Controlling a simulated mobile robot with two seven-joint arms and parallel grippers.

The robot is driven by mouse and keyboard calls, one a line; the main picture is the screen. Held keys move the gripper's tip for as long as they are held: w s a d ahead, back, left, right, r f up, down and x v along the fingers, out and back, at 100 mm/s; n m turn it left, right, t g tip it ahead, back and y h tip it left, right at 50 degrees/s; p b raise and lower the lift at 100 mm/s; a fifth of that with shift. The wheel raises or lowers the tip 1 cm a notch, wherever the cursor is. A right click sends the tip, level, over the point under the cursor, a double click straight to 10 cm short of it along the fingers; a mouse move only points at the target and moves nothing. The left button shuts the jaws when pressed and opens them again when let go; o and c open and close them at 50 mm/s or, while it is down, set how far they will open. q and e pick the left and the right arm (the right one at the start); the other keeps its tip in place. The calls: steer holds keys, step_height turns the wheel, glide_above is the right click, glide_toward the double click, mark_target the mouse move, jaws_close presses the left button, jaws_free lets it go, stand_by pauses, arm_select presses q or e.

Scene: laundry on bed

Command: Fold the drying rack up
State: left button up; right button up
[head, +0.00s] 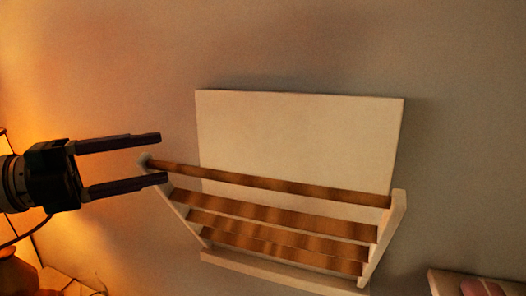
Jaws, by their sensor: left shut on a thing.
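The drying rack (300,135) is mounted on the wall. It has a pale rectangular back board and several brown wooden bars between two pale side arms. The side arms stick out from the board, so the rack is folded out. My left gripper (161,158) comes in from the left. The exact contact is hard to see. My right gripper is not in view.
A bare wall surrounds the rack, with free room above it. At the lower left are a glowing lamp and a brownish rounded object (16,270). A pale wooden edge (450,283) with a pinkish item shows at the lower right.

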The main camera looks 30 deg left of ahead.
arm_select(q)
steer(key=shift+v, duration=1.15)
steer(key=shift+w+f, duration=0.1)
